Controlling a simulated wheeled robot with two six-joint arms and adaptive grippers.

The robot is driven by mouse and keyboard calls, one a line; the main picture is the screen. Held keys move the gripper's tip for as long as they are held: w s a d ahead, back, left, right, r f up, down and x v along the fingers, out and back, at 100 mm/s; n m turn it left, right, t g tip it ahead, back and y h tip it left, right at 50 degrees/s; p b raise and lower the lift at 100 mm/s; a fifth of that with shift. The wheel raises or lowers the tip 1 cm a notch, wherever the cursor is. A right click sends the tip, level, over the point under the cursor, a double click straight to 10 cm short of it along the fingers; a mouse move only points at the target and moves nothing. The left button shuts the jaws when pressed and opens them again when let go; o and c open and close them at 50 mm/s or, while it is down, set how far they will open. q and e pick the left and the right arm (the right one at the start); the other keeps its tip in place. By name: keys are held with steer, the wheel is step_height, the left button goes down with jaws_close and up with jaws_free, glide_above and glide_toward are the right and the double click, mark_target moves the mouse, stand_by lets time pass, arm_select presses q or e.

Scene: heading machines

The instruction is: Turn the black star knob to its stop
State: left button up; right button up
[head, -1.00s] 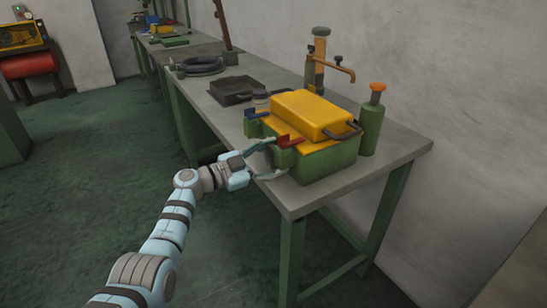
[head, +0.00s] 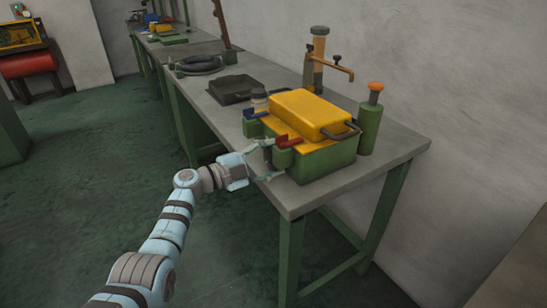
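The green machine with a yellow cover (head: 312,112) stands on the near end of the grey workbench. I cannot make out the black star knob; a small dark grey shape (head: 268,155) on the machine's front left side shows between my fingers, but I cannot tell what it is. My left gripper (head: 270,164) is at that side of the machine. Its two fingers are spread apart, one above and one below the grey shape. I cannot tell whether they touch it. My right gripper is out of view.
A green bottle with an orange top (head: 370,119) and a brass post (head: 318,60) stand behind. A dark tray (head: 234,90) lies farther back. The bench edge (head: 350,195) is near.

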arm_select(q)
steer(key=shift+m, duration=0.3)
steer(key=o, duration=1.2)
steer(key=shift+a, duration=0.1)
steer(key=shift+s+a+f, duration=0.1)
steer(key=shift+s+a, duration=0.05)
steer(key=shift+a, duration=0.05)
steer(key=v, duration=0.7)
steer(key=shift+s+a, duration=0.15)
steer(key=shift+a, duration=0.1)
